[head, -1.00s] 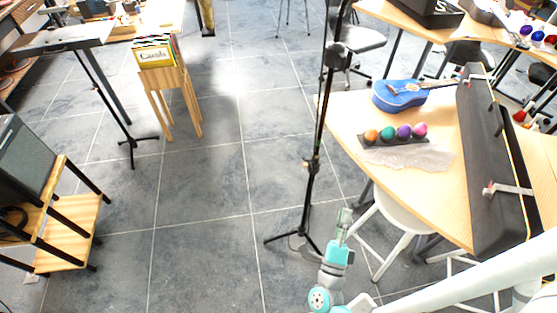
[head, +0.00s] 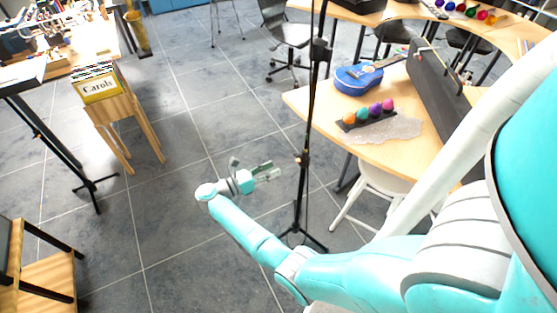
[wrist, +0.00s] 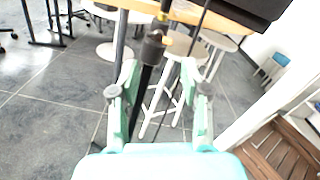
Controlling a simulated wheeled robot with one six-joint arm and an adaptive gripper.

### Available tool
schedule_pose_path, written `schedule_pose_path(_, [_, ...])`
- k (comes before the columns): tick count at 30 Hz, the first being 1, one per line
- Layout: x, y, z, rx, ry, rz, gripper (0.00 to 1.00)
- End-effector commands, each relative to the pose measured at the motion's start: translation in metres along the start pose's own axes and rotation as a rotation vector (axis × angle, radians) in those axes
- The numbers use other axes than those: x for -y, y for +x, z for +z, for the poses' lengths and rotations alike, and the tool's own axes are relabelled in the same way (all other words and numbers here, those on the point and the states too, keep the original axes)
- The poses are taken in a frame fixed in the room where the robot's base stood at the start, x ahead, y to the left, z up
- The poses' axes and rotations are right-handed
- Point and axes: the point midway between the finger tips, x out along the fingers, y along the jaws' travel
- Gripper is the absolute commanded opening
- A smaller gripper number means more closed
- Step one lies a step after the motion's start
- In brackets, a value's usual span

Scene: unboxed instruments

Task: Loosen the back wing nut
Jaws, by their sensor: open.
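A black tripod stand (head: 308,130) rises from the floor in the middle of the head view. It has a dark clamp joint (head: 320,50) high on the pole and a small copper-coloured fitting (head: 303,160) lower down. The wrist view shows a dark collar (wrist: 153,48) on the pole, with an orange-brown fitting (wrist: 163,17) above it. Which part is the back wing nut is too small to tell. My gripper (head: 274,170) is left of the pole, pointing towards it. In the wrist view my gripper (wrist: 160,70) is open and empty, with the collar seen between its fingers.
A wooden table (head: 405,155) with a blue ukulele (head: 358,78), coloured eggs on a dark holder (head: 368,116) and a black case (head: 432,90) stands right of the pole. A white stool (head: 385,181) is beneath it. Open floor lies left, before the Carols box (head: 97,88).

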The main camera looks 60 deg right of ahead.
Motion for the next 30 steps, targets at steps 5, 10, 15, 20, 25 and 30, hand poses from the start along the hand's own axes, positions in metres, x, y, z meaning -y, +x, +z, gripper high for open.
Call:
schedule_pose_path(5, [-0.002,0.003,0.001,-0.028,0.016,-0.026,0.47])
schedule_pose_path(10, [-0.001,0.024,0.000,-0.028,0.016,-0.027,0.47])
schedule_pose_path(15, [-0.001,0.054,0.000,-0.027,0.014,-0.026,0.47])
schedule_pose_path(20, [0.000,0.081,-0.001,-0.027,0.015,-0.025,0.47])
schedule_pose_path(25, [0.000,0.099,-0.001,-0.026,0.015,-0.023,0.47])
schedule_pose_path(30, [0.000,0.106,-0.001,-0.026,0.015,-0.023,0.47])
